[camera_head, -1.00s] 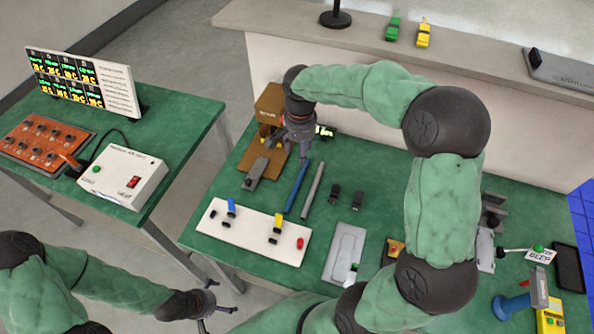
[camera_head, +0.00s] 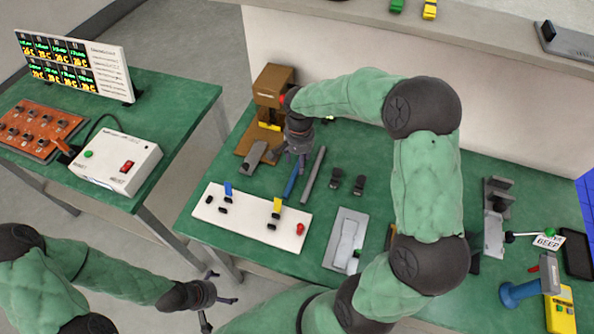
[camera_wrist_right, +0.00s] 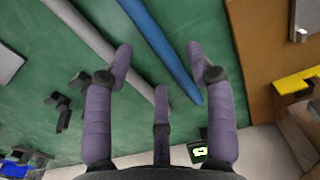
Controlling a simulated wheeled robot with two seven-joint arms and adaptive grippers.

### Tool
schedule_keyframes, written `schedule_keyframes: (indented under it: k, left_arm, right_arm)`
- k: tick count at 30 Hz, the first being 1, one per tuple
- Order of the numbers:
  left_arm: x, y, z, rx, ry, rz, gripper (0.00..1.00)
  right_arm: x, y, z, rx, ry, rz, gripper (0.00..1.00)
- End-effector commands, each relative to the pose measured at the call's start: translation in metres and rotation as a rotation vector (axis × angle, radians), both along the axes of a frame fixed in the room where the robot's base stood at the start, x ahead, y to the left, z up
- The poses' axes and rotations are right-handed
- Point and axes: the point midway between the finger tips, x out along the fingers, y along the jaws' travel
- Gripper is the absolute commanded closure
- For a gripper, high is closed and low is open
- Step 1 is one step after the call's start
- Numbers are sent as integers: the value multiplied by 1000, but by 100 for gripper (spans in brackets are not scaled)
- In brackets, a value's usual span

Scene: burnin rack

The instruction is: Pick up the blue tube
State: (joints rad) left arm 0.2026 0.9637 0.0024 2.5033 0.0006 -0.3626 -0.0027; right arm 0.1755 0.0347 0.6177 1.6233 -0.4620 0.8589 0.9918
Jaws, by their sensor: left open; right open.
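The blue tube (camera_head: 291,181) lies on the green table beside a grey tube (camera_head: 314,174). In the right wrist view the blue tube (camera_wrist_right: 165,48) runs slantwise between the fingers, and the grey tube (camera_wrist_right: 92,38) lies to its left. My right gripper (camera_head: 296,160) is open above the far end of the blue tube and covers part of it in the head view. In the wrist view the open right gripper (camera_wrist_right: 160,75) has nothing in its fingers. My left gripper (camera_head: 218,298) is open and empty, off the table's front edge at lower left.
A white panel (camera_head: 240,232) with coloured switches lies in front of the tubes. A brown wooden stand (camera_head: 272,85) and a grey block (camera_head: 254,157) are behind and left. Two small black parts (camera_head: 347,181) and a grey plate (camera_head: 343,245) are to the right.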

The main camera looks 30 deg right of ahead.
Motion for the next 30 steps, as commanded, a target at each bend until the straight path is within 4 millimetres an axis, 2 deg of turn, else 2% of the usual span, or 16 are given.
schedule_keyframes:
  k: [1,5,14,15,21,30]
  left_arm:
    - [0,0,-6,0,0,0,0]
    - [0,0,-10,0,0,0,0]
    - [0,0,-10,0,0,0,0]
    - [0,0,-10,0,0,0,0]
    - [0,0,-10,0,0,0,0]
    - [0,0,-10,0,0,0,0]
  right_arm:
    - [0,0,-11,0,1,0,44]
    - [0,-1,-24,-1,-1,-1,44]
    - [0,-1,-27,0,-1,-1,44]
    - [0,0,-27,0,-1,-1,47]
    - [0,0,-27,0,-1,-1,100]
    - [0,0,-27,0,-1,-1,100]
